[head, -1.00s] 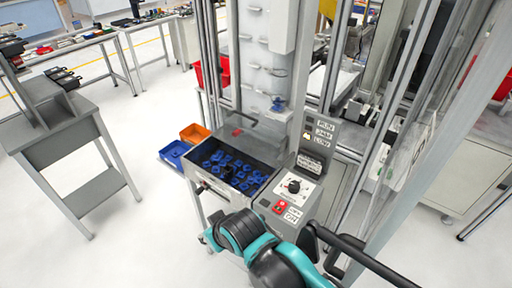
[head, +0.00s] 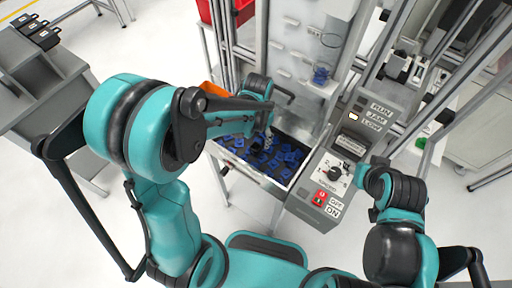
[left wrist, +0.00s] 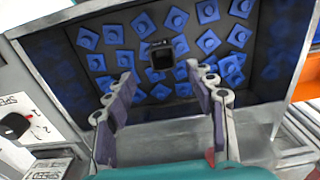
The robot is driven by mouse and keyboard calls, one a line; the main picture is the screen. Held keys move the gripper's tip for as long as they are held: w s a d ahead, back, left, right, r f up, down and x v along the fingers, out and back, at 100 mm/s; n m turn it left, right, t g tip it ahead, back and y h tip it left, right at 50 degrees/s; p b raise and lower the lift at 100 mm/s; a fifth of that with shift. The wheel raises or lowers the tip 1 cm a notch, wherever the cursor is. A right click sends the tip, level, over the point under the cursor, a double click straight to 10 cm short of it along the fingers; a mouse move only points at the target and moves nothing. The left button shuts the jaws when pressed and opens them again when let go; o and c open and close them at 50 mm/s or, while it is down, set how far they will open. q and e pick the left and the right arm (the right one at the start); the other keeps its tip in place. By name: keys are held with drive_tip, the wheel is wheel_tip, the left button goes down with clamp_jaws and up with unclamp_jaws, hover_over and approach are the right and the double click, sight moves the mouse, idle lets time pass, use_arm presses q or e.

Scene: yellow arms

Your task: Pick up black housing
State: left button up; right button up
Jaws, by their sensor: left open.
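The black housing (left wrist: 161,57) is a small dark square piece with a hollow-looking centre. It lies among several blue pieces (left wrist: 207,42) in the grey bin (left wrist: 250,113) in the left wrist view. My left gripper (left wrist: 160,80) is open and empty, its two fingers reaching into the bin with the black housing ahead of and between the fingertips, apart from them. In the head view my left gripper (head: 268,138) is over the bin (head: 262,182), and I cannot make out the black housing there. My right arm is at the right; its gripper does not show.
A control panel (head: 333,178) with a knob and buttons stands right of the bin. An orange container (head: 212,88) is behind my left arm. Metal frame posts rise behind the bin. A grey table (head: 40,75) stands at the left, with open floor between.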

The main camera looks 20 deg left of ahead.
sight(256, 149)
use_arm(q)
drive_tip(key=shift+d+f, duration=0.2)
drive_tip(key=shift+f, duration=0.25)
drive_tip(key=f+b, duration=0.1)
drive_tip(key=f, duration=0.1)
drive_tip(key=f+b, duration=0.1)
drive_tip(key=f, duration=0.2)
drive_tip(key=a+f, duration=0.1)
drive_tip(key=f, duration=0.1)
drive_tip(key=shift+s+f+b, duration=0.15)
drive_tip(key=shift+b, duration=0.25)
drive_tip(key=c, duration=1.1)
